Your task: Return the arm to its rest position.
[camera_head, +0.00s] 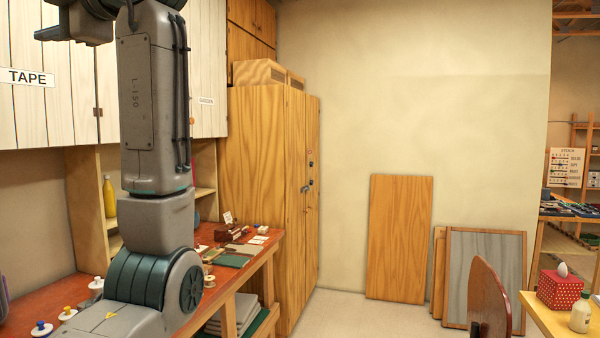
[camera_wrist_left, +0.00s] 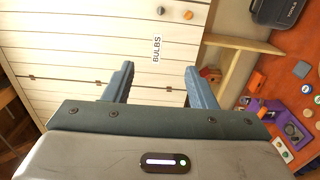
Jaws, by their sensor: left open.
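My left arm (camera_head: 150,110) stands raised in the head view, rising from the lower left in front of the workbench and the white cabinets. Its upper end bends left at the top edge, and the gripper's fingertips do not show there. In the left wrist view, my left gripper (camera_wrist_left: 160,80) is open, with two blue-grey fingers wide apart and nothing between them. It faces white plank cabinet doors labelled BULBS (camera_wrist_left: 156,48). My right gripper is in neither view.
The red-topped workbench (camera_head: 262,250) holds spools and small items along the left wall. A yellow bottle (camera_head: 109,197) stands on a shelf behind my arm. A tall wooden cabinet (camera_head: 262,170) stands beyond. Boards (camera_head: 400,235) lean on the far wall. A tissue box (camera_head: 560,290) sits at right.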

